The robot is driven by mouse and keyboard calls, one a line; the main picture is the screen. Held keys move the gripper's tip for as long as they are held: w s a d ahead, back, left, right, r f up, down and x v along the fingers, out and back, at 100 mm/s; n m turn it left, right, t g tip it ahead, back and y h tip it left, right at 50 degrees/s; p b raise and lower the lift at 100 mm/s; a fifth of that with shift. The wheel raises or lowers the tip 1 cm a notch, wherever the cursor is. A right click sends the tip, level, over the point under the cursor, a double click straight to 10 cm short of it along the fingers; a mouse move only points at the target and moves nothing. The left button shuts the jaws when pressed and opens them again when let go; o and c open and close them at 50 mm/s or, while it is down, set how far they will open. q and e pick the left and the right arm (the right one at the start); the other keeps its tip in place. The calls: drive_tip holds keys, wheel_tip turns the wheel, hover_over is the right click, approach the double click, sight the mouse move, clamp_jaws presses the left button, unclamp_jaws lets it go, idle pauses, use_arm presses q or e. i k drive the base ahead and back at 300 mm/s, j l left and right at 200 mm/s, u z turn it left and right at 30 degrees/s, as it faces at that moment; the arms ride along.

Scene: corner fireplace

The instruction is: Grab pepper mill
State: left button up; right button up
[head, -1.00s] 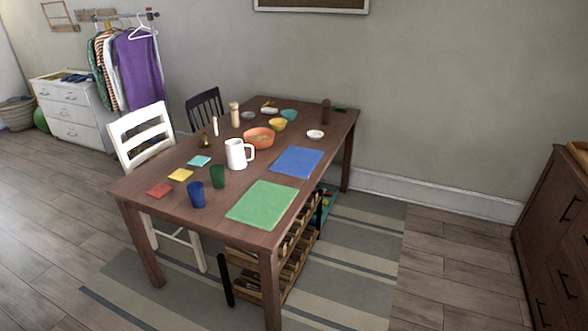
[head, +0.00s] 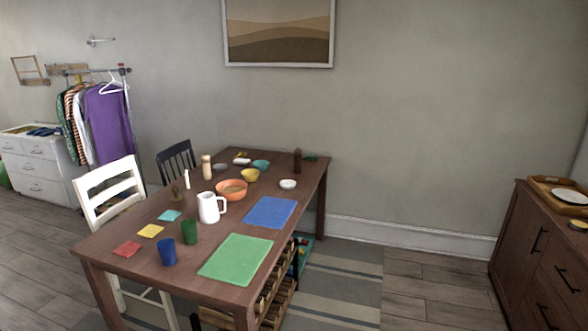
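A tall, narrow dark brown object (head: 297,161), mill-like in shape, stands upright near the table's far right corner. A similar tall, light wooden object (head: 207,168) stands upright near the far left edge of the table, behind the white pitcher. I cannot tell from this distance which of the two is the pepper mill. Both stand free on the brown table (head: 150,213). Neither of my grippers is in view.
A white pitcher (head: 209,207), orange bowl (head: 232,189), cups and flat mats share the table. A white chair (head: 108,194) and a dark chair (head: 177,160) stand at its left side. A dark cabinet (head: 545,255) is at the right. Floor between table and cabinet is open.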

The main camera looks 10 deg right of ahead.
sight(296, 169)
drive_tip(key=i+l+z, duration=0.25)
drive_tip(key=i, duration=0.15)
drive_tip(key=i+l+z, duration=0.15)
drive_tip(key=i+z, duration=0.15)
drive_tip(key=i+l+z, duration=0.1)
drive_tip(key=i+z, duration=0.15)
drive_tip(key=i, duration=0.25)
drive_tip(key=i+z, duration=0.15)
drive_tip(key=i, duration=1.5)
drive_tip(key=i+u, duration=0.2)
drive_tip(key=i, duration=0.35)
drive_tip(key=i+l+u, duration=0.15)
drive_tip(key=i, duration=0.4)
drive_tip(key=i+l+u, duration=0.2)
drive_tip(key=i, duration=0.35)
drive_tip(key=l, duration=0.1)
